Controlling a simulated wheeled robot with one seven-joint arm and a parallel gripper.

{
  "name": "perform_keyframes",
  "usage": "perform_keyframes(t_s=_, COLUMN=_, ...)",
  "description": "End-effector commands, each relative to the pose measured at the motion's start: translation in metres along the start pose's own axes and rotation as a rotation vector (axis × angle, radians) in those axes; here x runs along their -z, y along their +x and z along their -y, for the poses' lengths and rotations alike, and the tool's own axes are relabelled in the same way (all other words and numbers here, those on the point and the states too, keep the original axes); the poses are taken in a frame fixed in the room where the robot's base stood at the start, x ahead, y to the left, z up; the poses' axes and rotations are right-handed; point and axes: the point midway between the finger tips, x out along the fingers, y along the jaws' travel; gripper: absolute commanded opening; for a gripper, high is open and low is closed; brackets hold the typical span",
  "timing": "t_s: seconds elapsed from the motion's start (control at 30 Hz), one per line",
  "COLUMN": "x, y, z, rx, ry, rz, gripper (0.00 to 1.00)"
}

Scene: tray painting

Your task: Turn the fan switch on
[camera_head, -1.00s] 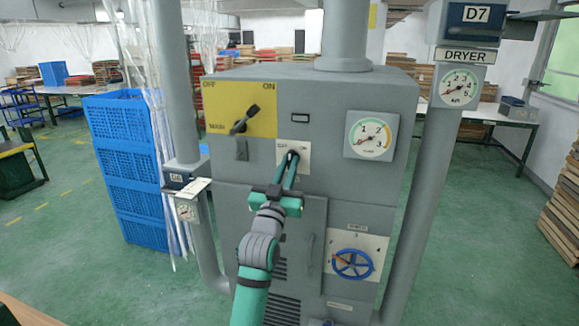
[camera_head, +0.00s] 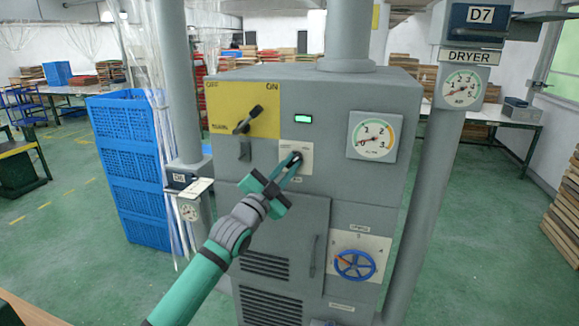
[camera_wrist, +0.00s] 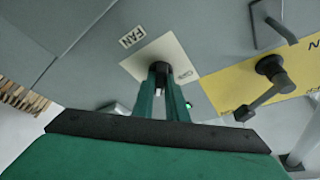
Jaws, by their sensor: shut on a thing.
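The plate also shows in the head view (camera_head: 306,160). My gripper (camera_head: 296,158) is shut on the knob, its green fingers reaching up to the plate from the lower left. In the wrist view the fingers (camera_wrist: 163,82) close around the knob, and they hide part of it. A small indicator window (camera_head: 303,119) above the plate is lit green.
A yellow panel (camera_head: 262,121) with a black MAIN lever is left of the plate. A round gauge (camera_head: 372,135) is to the right, and a blue handwheel (camera_head: 354,265) is below. Blue crates (camera_head: 122,170) stand left of the cabinet.

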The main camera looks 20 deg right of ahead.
Motion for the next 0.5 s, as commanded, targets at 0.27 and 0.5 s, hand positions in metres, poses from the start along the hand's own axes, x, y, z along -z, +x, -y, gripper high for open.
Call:
perform_keyframes(t_s=0.27, x=0.0019, y=0.0010, z=0.0023, rx=-0.020, ry=0.057, rz=-0.003, gripper=0.00)
perform_keyframes(t_s=0.5, x=0.0029, y=0.0020, z=0.0016, rx=-0.024, ry=0.065, rz=-0.005, gripper=0.00)
